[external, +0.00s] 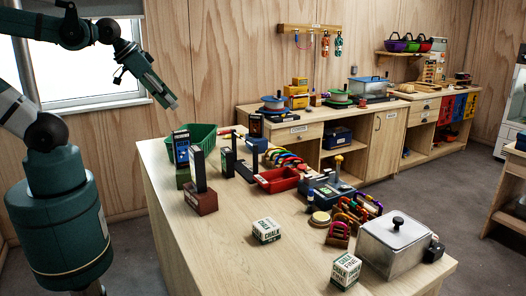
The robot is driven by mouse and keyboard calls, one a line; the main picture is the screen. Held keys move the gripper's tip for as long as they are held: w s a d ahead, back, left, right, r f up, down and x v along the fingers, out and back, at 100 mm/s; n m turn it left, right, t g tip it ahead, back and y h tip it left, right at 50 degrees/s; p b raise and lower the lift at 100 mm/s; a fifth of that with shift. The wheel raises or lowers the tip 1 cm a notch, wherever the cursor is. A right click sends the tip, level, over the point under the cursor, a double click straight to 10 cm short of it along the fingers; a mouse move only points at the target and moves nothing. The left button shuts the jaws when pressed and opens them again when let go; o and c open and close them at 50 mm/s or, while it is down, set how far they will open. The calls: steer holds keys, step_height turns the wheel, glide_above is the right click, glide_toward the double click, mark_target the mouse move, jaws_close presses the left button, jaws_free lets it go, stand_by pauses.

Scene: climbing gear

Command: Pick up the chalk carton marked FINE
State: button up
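Two small white and green chalk cartons stand on the wooden table. One chalk carton (266,231) is near the middle front, and the other chalk carton (346,270) is at the front edge, further right. Both show the word CHALK, but the smaller print below is too small to read, so I cannot tell which is marked FINE. My gripper (172,103) is raised in the air at the upper left, in front of the window and wall, far from both cartons. Its fingers are too small to tell whether they are open or shut.
A metal box with a lid (393,245) stands right of the cartons. Colourful carabiners (352,213), a red tray (277,180) and a green basket (194,143) are behind. A dark upright piece on a red-brown block (201,200) stands left. Bare tabletop surrounds the nearer-middle carton.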

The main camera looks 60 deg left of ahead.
stand_by(0.4)
steer(key=o, duration=0.5)
steer(key=w+d+m+g+h+b, duration=0.15)
steer(key=w+d+m+b, duration=0.3)
steer(key=w+d, duration=0.8)
steer(key=m+g+h+b, duration=0.3)
steer(key=m+g+b, duration=0.2)
steer(key=m+b, duration=0.7)
glide_above(346, 260)
steer(key=a, duration=0.2)
steer(key=shift+s+a+f, duration=0.1)
steer(key=shift+f, duration=5.65)
steer(key=shift+s+a+f, duration=0.1)
steer(key=shift+f, duration=5.65)
